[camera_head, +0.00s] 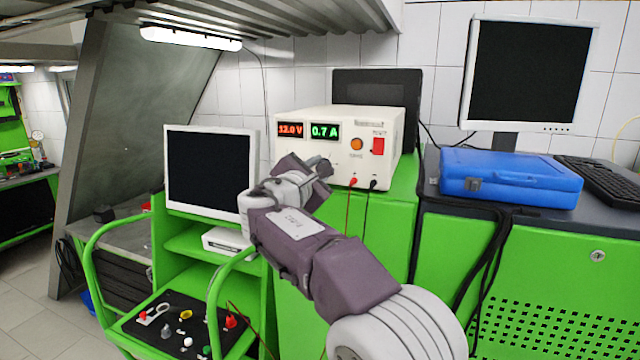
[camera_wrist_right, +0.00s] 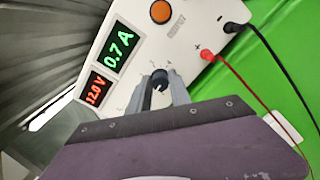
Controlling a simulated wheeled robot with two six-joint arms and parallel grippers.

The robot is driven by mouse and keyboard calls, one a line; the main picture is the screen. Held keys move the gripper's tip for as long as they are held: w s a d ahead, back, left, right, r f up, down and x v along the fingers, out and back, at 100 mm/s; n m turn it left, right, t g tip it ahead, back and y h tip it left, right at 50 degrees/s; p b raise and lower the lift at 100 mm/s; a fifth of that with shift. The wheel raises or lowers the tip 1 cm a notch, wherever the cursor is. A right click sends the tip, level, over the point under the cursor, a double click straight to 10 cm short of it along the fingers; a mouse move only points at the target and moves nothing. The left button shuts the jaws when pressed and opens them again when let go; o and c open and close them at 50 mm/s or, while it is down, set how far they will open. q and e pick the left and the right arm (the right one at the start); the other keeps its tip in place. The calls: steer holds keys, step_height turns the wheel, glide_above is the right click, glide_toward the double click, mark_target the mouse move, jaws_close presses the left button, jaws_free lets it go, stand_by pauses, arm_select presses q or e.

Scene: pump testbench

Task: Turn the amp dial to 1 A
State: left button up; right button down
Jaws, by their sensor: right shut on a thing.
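The white power supply (camera_head: 364,143) stands on a green cabinet. Its red display (camera_head: 290,129) reads 12.0 V and its green display (camera_head: 325,130) reads 0.7 A. In the right wrist view the same green display (camera_wrist_right: 119,50) also reads 0.7 A. The black amp dial (camera_wrist_right: 159,79) sits on the front panel below that display. My right gripper (camera_wrist_right: 160,92) is shut on the dial, one finger on each side. In the head view my right arm and gripper (camera_head: 318,168) cover the dial. My left gripper is not in view.
Red and black leads plug into the panel at the red jack (camera_head: 353,182) and black jack (camera_head: 374,184). An orange button (camera_head: 357,144) and a red switch (camera_head: 378,146) are on the panel. A monitor (camera_head: 211,168) stands left; a blue case (camera_head: 510,176) lies right.

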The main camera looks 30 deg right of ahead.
steer(key=m+b, duration=0.2)
steer(key=shift+m, duration=0.3)
steer(key=shift+r, duration=0.15)
stand_by(0.3)
steer(key=c, duration=1.4)
jaws_free()
steer(key=shift+o, duration=0.8)
steer(key=shift+w+d+f, duration=0.15)
steer(key=shift+f, duration=0.05)
steer(key=b+v, duration=0.3)
steer(key=v, duration=0.6)
